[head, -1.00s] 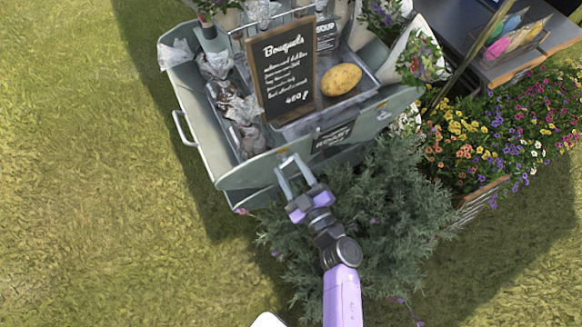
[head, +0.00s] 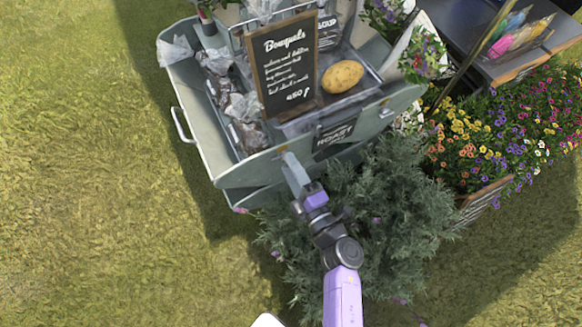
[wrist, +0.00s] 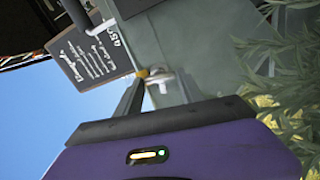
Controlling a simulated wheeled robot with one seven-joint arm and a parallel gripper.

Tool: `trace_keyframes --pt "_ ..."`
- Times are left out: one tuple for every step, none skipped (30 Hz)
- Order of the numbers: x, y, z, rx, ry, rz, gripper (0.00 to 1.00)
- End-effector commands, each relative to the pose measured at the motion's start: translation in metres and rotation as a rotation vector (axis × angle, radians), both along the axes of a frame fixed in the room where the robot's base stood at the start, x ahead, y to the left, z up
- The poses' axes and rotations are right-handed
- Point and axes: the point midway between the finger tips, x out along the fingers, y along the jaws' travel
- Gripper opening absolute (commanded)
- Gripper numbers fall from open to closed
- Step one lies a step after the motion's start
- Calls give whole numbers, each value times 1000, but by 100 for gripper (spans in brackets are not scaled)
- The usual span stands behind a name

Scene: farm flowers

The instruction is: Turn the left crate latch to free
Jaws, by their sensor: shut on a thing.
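The grey-green crate (head: 262,172) has its front wall facing my arm. My gripper (head: 289,158) reaches that wall left of centre. In the head view its fingers are seen edge-on and overlap as one pale bar. In the wrist view my gripper (wrist: 163,82) is shut on the left crate latch (wrist: 157,76), a small pale fitting with a yellowish end against the wall. The fingertips cover much of the latch, and its exact angle cannot be made out. A similar small fitting, the right latch (head: 386,112), shows further right on the same wall.
A chalkboard sign (head: 283,66), a yellow melon-like fruit (head: 342,76) and wrapped bundles stand in the crate. A grey-green bush (head: 385,205) crowds the right of my arm. A colourful flower bed (head: 490,135) lies beyond. The grass (head: 90,200) at left is open.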

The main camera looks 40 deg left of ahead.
Motion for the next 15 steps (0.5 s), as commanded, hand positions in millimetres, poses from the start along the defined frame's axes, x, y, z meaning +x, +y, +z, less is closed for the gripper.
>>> trace_keyframes --pt "-1 -1 -2 -11 -25 0 5" --pt "-1 -1 -2 -18 -41 0 5" --pt "-1 -1 -2 -26 -61 1 5" --pt "-1 -1 -2 -31 -76 1 5" --pt "-1 -1 -2 -36 -88 1 5" --pt "-1 0 -2 -44 -103 1 5" --pt "-1 0 -2 -48 -113 1 5" --pt "-1 0 -2 -52 -123 1 5" --pt "-1 0 -2 -57 -135 1 5" --pt "-1 0 -2 -60 -142 1 5" --pt "-1 0 -2 -62 -148 1 5" --pt "-2 0 -2 -65 -155 2 5" --pt "-2 0 -2 -68 -159 2 5" --pt "-2 0 -2 -69 -163 2 5" --pt "-2 0 -2 -71 -168 2 5"
